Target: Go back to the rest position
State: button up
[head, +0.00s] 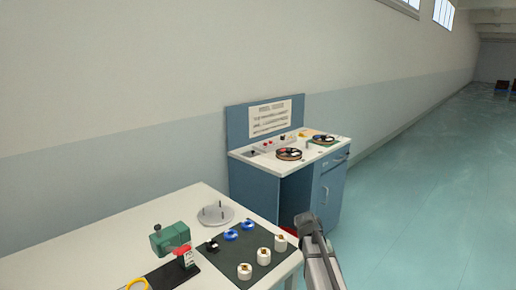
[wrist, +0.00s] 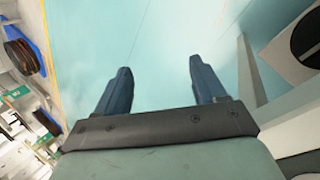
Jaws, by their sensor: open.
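In the wrist view my gripper (wrist: 158,82) is open, its two dark blue fingers spread apart with only pale blue-green floor between them. Nothing is held. In the head view part of my arm (head: 318,250) shows at the lower middle, just right of the near table's right end; the fingertips cannot be made out there. The white near table (head: 80,245) carries a dark mat (head: 238,262) with several white spools and two blue rings (head: 230,235).
A blue rewind station (head: 330,193) with two reels (head: 289,154) stands behind, against the wall. A green device (head: 168,238), a red-topped item (head: 183,255) and a grey disc (head: 214,215) sit on the near table. Open floor (head: 430,200) lies to the right.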

jog(key=s+a+f+n+g+y, duration=0.1)
jog(key=s+f, duration=0.8)
jog(key=f, duration=0.3)
jog(key=s+a+f+g+y, duration=0.1)
jog(key=s+a+f, duration=0.1)
jog(key=s+f, duration=0.9)
jog(key=s+a+f+y, duration=0.1)
jog(key=s+f, duration=0.4)
jog(key=s, duration=0.3)
jog(key=s+a+f+g+y, duration=0.1)
jog(key=s+f, duration=0.4)
jog(key=s, duration=0.3)
jog(key=s+a+f+g, duration=0.1)
jog(key=s+a+f, duration=0.1)
jog(key=s+f, duration=0.3)
jog(key=s, duration=0.4)
jog(key=shift+y, duration=0.4)
jog(key=shift+s+f, duration=0.1)
